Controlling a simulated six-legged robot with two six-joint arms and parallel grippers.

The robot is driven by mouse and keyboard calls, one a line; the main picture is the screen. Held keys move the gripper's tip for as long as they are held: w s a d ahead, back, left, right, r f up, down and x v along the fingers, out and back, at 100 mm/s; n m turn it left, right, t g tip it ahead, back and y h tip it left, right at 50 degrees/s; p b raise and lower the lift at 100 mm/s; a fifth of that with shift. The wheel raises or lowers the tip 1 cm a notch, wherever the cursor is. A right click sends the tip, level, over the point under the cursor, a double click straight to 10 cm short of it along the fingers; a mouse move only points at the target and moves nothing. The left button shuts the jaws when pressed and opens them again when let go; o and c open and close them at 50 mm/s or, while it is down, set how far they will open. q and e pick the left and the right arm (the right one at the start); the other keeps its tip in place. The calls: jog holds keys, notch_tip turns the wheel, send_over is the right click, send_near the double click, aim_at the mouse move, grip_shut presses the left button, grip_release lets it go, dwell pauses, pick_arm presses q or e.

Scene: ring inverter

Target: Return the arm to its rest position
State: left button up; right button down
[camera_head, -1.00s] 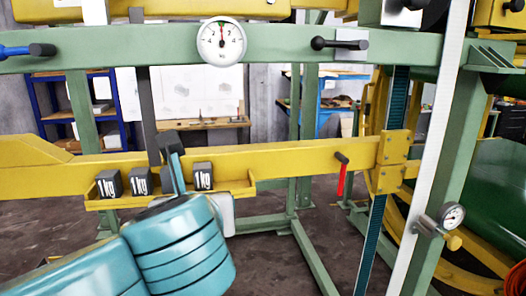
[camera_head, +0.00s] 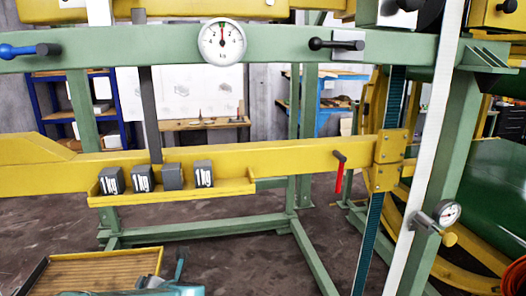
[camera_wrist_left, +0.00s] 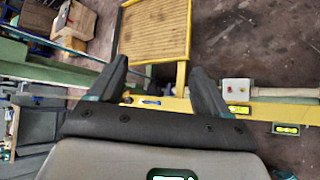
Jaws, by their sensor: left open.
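My left gripper (camera_wrist_left: 158,78) is open in the left wrist view, with its two dark fingers apart and nothing held between them. In the head view, the teal end of my left arm (camera_head: 178,287) shows low at the bottom edge, well below the yellow beam and clear of the weights. Several dark 1 kg weights (camera_head: 141,178) stand in a row in the yellow tray (camera_head: 225,190) on the beam. My right gripper is in neither view.
A yellow-framed slatted platform (camera_head: 95,275) lies at the lower left; it also shows in the left wrist view (camera_wrist_left: 155,30). The yellow beam (camera_head: 290,163), green frame post (camera_head: 440,150) and red handle (camera_head: 339,180) stand ahead. Bare floor (camera_head: 250,265) shows right of the arm.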

pick_arm(q)
jog(key=s+a+f+m+g+h, duration=0.1)
jog(key=s+a+f+m, duration=0.15)
jog(key=f+m, duration=0.85)
jog(key=s+d+f+m+g+h, duration=0.1)
jog(key=s+d+f+m+h, duration=0.1)
jog(key=s+f, duration=0.45)
jog(key=s+d+f+m+g+h, duration=0.1)
jog(key=s+f+m+h, duration=0.15)
jog(key=f, duration=0.65)
jog(key=s+d+f+m+g+h, duration=0.2)
jog(key=s+d+m+h, duration=0.1)
jog(key=s+d+m, duration=0.3)
jog(key=s+d+f+m+g+h, duration=0.2)
jog(key=s+d+m, duration=0.4)
jog(key=s+m, duration=0.5)
jog(key=shift+f+g+h, duration=0.4)
jog(key=shift+g+h, duration=0.05)
jog(key=shift+g, duration=0.05)
jog(key=shift+s+d+r, duration=0.1)
jog(key=shift+s+d, duration=0.05)
jog(key=shift+s, duration=0.05)
jog(key=shift+w, duration=0.15)
